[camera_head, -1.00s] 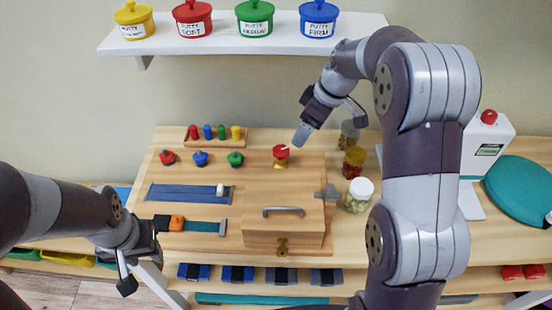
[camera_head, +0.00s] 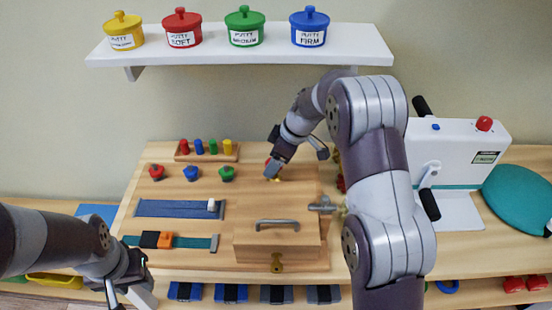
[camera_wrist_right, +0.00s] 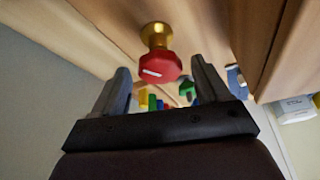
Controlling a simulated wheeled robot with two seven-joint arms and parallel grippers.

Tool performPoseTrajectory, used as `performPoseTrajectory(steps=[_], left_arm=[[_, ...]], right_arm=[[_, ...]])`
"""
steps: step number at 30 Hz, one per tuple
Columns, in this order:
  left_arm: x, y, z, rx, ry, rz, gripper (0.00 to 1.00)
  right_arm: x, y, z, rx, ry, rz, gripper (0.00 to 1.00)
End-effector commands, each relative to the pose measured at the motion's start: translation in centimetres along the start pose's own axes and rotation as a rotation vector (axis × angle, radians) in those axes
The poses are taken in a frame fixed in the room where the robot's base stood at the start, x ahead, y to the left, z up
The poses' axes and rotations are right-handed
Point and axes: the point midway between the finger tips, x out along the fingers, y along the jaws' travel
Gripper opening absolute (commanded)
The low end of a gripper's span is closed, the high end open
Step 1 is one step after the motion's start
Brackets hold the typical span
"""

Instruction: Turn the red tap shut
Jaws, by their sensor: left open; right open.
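The red tap is a red knob with a white line on top, set on a brass stem. In the right wrist view the red tap (camera_wrist_right: 162,67) is between the two fingertips of my right gripper (camera_wrist_right: 160,70), which is open with a gap on each side of the knob. In the head view my right gripper (camera_head: 274,167) comes down over the tap on the wooden board and hides most of it. My left gripper (camera_head: 127,277) is open and empty at the lower left, beside the front edge of the table.
The board (camera_head: 150,190) carries red, blue and green knobs, coloured pegs (camera_head: 212,147), two strap sliders and a wooden box (camera_head: 277,238) with a grey handle. A shelf (camera_head: 240,55) with putty pots hangs above. A white machine (camera_head: 455,150) stands right.

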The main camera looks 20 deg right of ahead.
Motion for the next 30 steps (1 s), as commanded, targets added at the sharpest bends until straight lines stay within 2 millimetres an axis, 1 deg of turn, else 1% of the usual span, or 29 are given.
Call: performPoseTrajectory(steps=[1,2,3,5,6,7,14,19,26,30], left_arm=[[0.0,0.0,0.0,0.0,0.0,0.0,0.43],[0.01,0.0,0.0,0.0,0.0,0.0,0.43],[0.01,0.0,0.0,0.0,0.0,0.0,0.43],[0.01,0.0,0.0,0.0,0.0,0.0,0.43],[0.01,0.0,0.0,0.0,0.0,0.0,0.43],[0.01,0.0,0.0,0.0,0.0,0.0,0.43],[0.05,0.0,0.01,0.0,0.0,0.0,0.43],[0.21,0.0,0.03,0.0,0.0,0.0,0.43],[0.25,0.0,0.03,0.0,0.0,0.0,0.43],[-0.38,0.0,-0.04,0.0,0.0,0.0,0.43]], right_arm=[[-0.01,0.0,0.0,0.0,0.0,0.0,0.75],[-0.01,0.0,0.0,0.0,0.0,0.0,0.68],[-0.02,0.0,0.0,0.0,0.0,0.0,0.55],[-0.03,0.0,0.0,0.0,0.0,0.0,0.36],[-0.03,0.0,0.0,0.0,0.0,0.0,0.23],[-0.03,0.0,-0.01,0.0,0.0,0.0,0.19],[-0.03,-0.01,-0.01,0.012,0.0,0.005,0.19],[-0.06,-0.04,-0.06,0.063,0.001,0.028,0.19],[-0.13,-0.17,-0.14,0.215,0.002,0.092,0.19],[-0.33,-0.26,-0.26,0.336,0.002,0.141,0.19]])
